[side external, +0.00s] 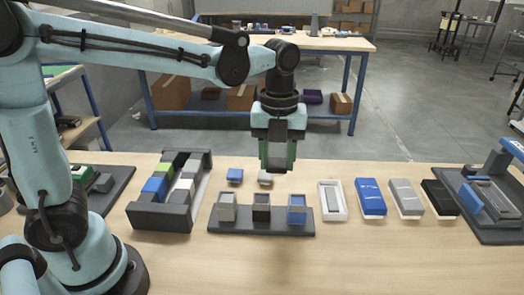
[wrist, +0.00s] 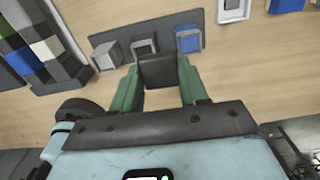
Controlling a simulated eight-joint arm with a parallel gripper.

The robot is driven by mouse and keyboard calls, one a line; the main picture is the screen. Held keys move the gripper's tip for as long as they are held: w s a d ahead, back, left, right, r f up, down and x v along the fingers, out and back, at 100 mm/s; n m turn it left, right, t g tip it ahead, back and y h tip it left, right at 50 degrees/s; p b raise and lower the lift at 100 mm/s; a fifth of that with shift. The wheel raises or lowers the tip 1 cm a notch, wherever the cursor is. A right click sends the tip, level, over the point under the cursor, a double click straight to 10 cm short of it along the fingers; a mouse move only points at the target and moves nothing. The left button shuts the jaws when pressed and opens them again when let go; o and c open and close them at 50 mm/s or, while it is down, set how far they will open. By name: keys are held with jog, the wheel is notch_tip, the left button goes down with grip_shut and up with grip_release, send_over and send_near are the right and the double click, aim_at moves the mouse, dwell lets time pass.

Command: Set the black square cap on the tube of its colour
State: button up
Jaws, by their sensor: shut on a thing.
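My gripper (side external: 277,160) is shut on the black square cap (wrist: 158,70), held between its green fingers in the wrist view. In the side view the cap is hard to tell from the fingers. A dark base (side external: 261,227) on the table bears three upright square tubes: a grey one (side external: 227,207) at left, a black one (side external: 261,208) in the middle and a blue one (side external: 297,209) at right. The gripper is in the air above the table. In the wrist view the cap partly overlaps the lower edge of the black tube (wrist: 143,46); contact does not show.
A blue cap (side external: 235,175) and a grey cap (side external: 265,178) lie behind the base. A dark rack (side external: 162,216) of coloured blocks stands at left. A white tray (side external: 332,200) and blue, grey and black boxes lie at right. The table front is clear.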

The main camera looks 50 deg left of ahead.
notch_tip(320, 180, down, 5)
jog(key=s+a, duration=0.1)
jog(key=s, duration=0.2)
jog(key=shift+a+f, duration=0.15)
jog(key=shift+a, duration=0.05)
dwell(0.4)
jog(key=shift+f, duration=0.6)
dwell(2.2)
jog(key=o, duration=1.6)
jog(key=shift+r, duration=0.1)
jog(key=shift+r, duration=3.65)
